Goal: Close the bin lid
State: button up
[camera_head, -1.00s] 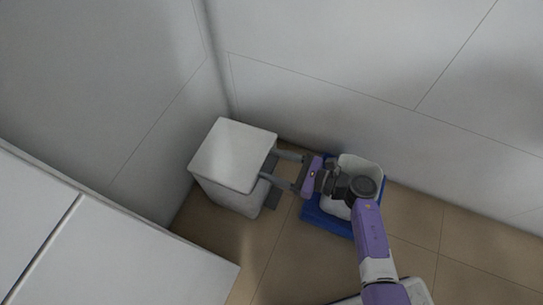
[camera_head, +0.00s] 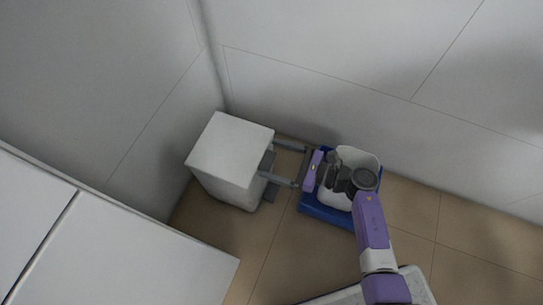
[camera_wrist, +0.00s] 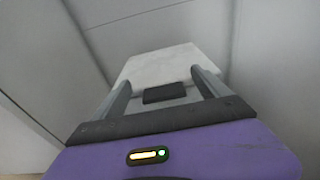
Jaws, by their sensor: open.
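The white bin (camera_head: 225,182) stands on the floor in the corner between the walls. Its flat white lid (camera_head: 231,144) lies level over the top, and I see no clear gap under it. The lid also shows in the wrist view (camera_wrist: 160,63), straight ahead of the fingers, with a dark block (camera_wrist: 164,92) below its near edge. My gripper (camera_head: 268,160) is open and empty at the bin's right side. Its two grey fingers point at the bin. Whether the fingertips touch it I cannot tell.
A blue-based white container (camera_head: 333,211) stands right of the bin, partly hidden under my arm. A white cabinet (camera_head: 130,250) fills the lower left. Grey walls close off the back and left. Tiled floor (camera_head: 450,255) is free at the lower right.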

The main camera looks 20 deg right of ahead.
jog(key=p+v, duration=0.1)
jog(key=v, duration=0.5)
jog(key=shift+s+d+p, duration=0.2)
jog(key=shift+d+p, duration=0.05)
jog(key=shift+p, duration=0.05)
jog(key=w+d+r+m+t+h, duration=0.3)
jog(key=w+d+r+m+t, duration=0.25)
jog(key=r+m, duration=0.4)
jog(key=s+d+r+m+t+h, duration=0.3)
jog(key=s+r+m+t+h, duration=0.3)
jog(key=m, duration=1)
jog(key=s+a+r+m+g+h, duration=0.2)
jog(key=s+r+m+g, duration=0.1)
jog(key=s+m, duration=0.9)
jog(key=s+a+r+m+g+h, duration=0.2)
jog(key=s+r+m+g, duration=0.15)
jog(key=s+m, duration=0.75)
notch_tip(320, 180, up, 33)
jog(key=s+n+p, duration=0.2)
jog(key=p, duration=3.2)
jog(key=shift+s+a, duration=0.15)
jog(key=shift+a, duration=0.05)
